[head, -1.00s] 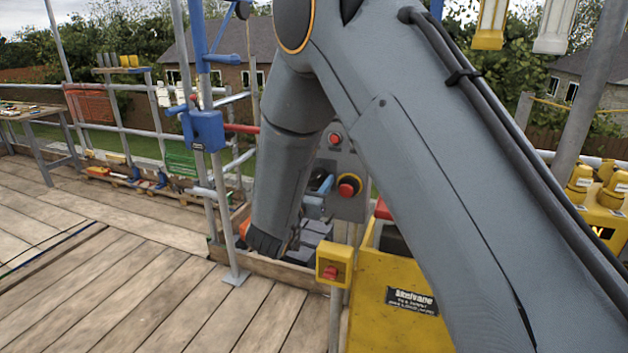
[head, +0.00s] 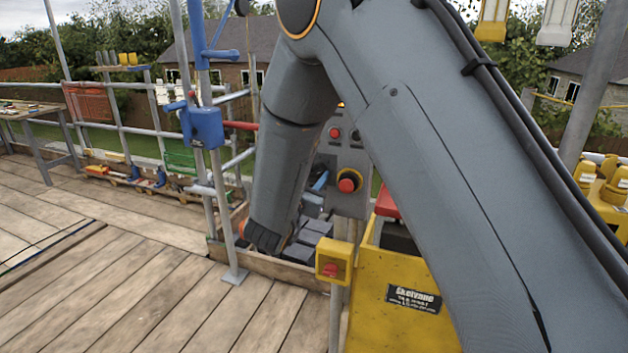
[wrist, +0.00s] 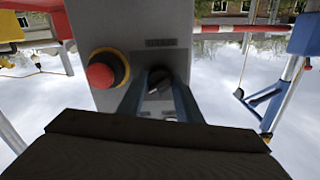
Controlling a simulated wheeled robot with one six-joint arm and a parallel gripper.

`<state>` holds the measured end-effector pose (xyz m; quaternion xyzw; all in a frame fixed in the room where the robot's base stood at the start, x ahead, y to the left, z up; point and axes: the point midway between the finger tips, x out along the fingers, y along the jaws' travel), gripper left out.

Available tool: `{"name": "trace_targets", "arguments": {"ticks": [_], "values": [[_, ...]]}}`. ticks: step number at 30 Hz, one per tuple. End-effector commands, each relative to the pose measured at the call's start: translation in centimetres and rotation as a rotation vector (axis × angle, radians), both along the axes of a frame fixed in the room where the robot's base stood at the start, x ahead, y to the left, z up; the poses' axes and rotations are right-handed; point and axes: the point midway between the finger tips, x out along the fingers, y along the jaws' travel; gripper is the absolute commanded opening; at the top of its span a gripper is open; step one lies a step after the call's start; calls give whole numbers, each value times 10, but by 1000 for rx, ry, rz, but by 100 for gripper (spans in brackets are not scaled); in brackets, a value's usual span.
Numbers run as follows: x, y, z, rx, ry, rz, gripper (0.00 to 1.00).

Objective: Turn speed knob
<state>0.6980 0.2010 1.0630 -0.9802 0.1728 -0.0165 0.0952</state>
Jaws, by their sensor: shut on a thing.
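The speed knob (wrist: 160,82) is a small dark knob on a grey control panel (wrist: 122,16) in the wrist view. My gripper (wrist: 158,88) has its two blue-grey fingers on either side of the knob and is shut on it. A red emergency button (wrist: 101,75) with a yellow ring sits left of the knob. In the head view the grey control panel (head: 351,205) stands on a post, with the red button (head: 347,184) on its front.
A yellow box with a red button (head: 333,262) is mounted below the panel. A yellow machine (head: 405,325) stands to the right. A blue clamp unit (head: 203,126) is on the scaffold pole at left.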

Motion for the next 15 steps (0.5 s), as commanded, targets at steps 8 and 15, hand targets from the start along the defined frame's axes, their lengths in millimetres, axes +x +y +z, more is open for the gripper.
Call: {"name": "trace_targets", "arguments": {"ticks": [8,15], "values": [[1,1,-2,225,-84,3,9],[1,2,-1,396,-146,3,9]]}}
